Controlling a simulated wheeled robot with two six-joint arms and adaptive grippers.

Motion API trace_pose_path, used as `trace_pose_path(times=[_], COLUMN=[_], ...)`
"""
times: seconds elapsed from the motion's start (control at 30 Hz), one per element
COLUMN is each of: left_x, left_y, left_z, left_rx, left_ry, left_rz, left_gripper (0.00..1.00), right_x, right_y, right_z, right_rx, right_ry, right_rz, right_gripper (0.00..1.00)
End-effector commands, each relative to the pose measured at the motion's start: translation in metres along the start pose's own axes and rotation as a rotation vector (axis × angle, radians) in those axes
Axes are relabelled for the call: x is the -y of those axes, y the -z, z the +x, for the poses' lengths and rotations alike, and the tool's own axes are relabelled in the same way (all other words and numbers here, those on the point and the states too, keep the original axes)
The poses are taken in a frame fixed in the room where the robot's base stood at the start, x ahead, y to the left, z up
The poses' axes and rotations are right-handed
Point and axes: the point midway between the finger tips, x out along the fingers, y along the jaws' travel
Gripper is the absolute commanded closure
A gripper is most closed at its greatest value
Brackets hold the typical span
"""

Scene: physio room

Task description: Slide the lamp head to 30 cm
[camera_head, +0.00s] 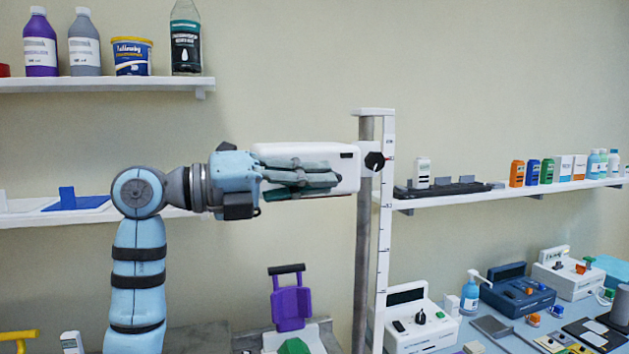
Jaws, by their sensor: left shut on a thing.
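The lamp head (345,172) is a white box on a vertical grey post (364,235), near the post's upper end. A black knob (375,161) sits at its right, beside the post. A white scale strip (384,225) with small marks runs along the post; its numbers are too small to read. My left gripper (335,180) reaches in from the left and is shut on the lamp head, its dark fingers lying across the white housing. The fingers hide part of the housing. My right gripper is not in view.
A shelf (110,84) with bottles and a tub is at upper left. Another shelf (500,193) with small boxes and bottles runs right of the post. Devices, including a white unit (415,318), crowd the bench at lower right. A purple device (290,305) stands below the lamp head.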

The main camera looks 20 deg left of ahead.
Motion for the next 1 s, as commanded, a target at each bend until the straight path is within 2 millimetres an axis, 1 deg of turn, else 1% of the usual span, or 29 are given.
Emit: trace_pose_path(times=[0.17, 0.27, 0.37, 0.47, 0.6, 0.8, 0.9, 1.0], left_x=[-0.012, -0.027, -0.048, -0.074, -0.115, -0.172, -0.196, -0.217], left_y=[0.007, 0.017, 0.03, 0.047, 0.073, 0.11, 0.126, 0.139], left_z=[0.0, 0.0, 0.0, 0.0, 0.0, 0.0, 0.0, 0.0], left_rx=[-0.001, -0.002, -0.002, -0.004, -0.004, -0.005, -0.004, -0.003], left_ry=[-0.002, -0.004, -0.005, -0.006, -0.007, -0.005, -0.006, -0.004], left_rz=[-0.001, -0.001, -0.002, -0.002, -0.004, -0.003, -0.003, -0.003], left_gripper=[1.0, 1.0, 1.0, 1.0, 1.0, 1.0, 1.0, 1.0], right_x=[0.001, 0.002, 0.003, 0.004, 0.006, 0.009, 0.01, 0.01], right_y=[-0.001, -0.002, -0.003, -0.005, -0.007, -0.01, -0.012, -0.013], right_z=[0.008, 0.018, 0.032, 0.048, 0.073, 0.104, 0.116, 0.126], right_rx=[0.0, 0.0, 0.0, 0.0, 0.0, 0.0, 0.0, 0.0], right_ry=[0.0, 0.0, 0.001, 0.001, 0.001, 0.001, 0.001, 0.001], right_rz=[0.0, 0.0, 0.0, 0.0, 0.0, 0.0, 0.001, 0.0], right_gripper=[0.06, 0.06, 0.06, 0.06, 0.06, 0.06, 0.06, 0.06])
